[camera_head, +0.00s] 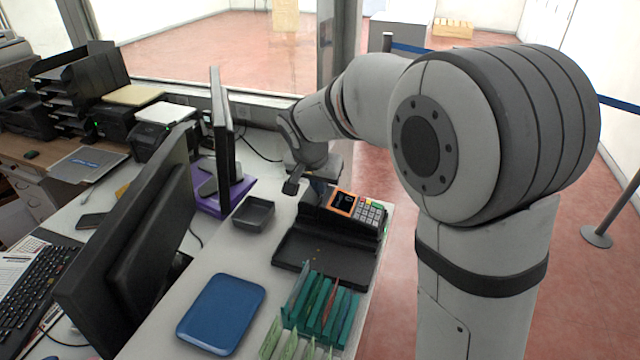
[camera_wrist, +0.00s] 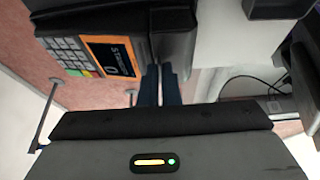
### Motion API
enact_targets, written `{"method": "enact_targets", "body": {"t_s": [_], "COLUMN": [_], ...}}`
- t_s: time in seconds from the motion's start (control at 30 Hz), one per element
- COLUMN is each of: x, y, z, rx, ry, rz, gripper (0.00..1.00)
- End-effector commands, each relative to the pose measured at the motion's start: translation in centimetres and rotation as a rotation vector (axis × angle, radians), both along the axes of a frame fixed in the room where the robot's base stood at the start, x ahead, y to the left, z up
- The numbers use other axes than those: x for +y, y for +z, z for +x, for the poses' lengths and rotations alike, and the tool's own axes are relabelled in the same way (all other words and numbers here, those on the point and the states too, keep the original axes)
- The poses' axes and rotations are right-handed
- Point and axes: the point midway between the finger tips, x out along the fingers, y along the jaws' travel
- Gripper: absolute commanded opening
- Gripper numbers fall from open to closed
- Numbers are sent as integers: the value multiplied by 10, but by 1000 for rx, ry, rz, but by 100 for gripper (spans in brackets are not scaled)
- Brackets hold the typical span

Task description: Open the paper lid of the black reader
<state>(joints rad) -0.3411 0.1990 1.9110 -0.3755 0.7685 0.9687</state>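The black reader (camera_head: 345,218) stands on the right edge of the counter, with an orange-framed screen and a grey keypad. It also shows in the wrist view (camera_wrist: 110,57), turned sideways. Its dark paper lid (camera_wrist: 173,38) seems to be the black housing beside the screen, and it looks closed. My gripper (camera_wrist: 160,72) has its two dark blue fingers side by side with only a thin gap. The fingertips lie right at the reader's edge by the lid; contact cannot be told. In the head view, the fingers are mostly hidden behind the reader.
A black tray (camera_head: 296,250) lies in front of the reader, with a teal rack (camera_head: 345,325) of slips nearer. A small dark bin (camera_head: 253,213) and a blue tray (camera_head: 221,312) are to the left. Monitors (camera_head: 135,255) stand further left. Bare counter lies between them.

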Motion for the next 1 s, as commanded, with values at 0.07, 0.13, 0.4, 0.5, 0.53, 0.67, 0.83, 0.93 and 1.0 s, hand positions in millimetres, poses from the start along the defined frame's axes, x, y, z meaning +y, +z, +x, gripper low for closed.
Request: {"method": "enact_targets", "body": {"t_s": [0.07,0.13,0.4,0.5,0.53,0.67,0.83,0.93,1.0], "x": [0,0,5,8,9,15,25,31,35], "y": [0,0,1,3,3,7,11,13,13], "z": [0,0,0,1,2,5,8,11,13], "rx": [0,0,11,26,32,63,121,157,183], "ry": [0,0,5,7,8,8,9,9,8], "rz": [0,0,-27,-64,-77,-157,-296,-385,-448], "gripper": [0,0,0,0,0,0,0,0,0]}}
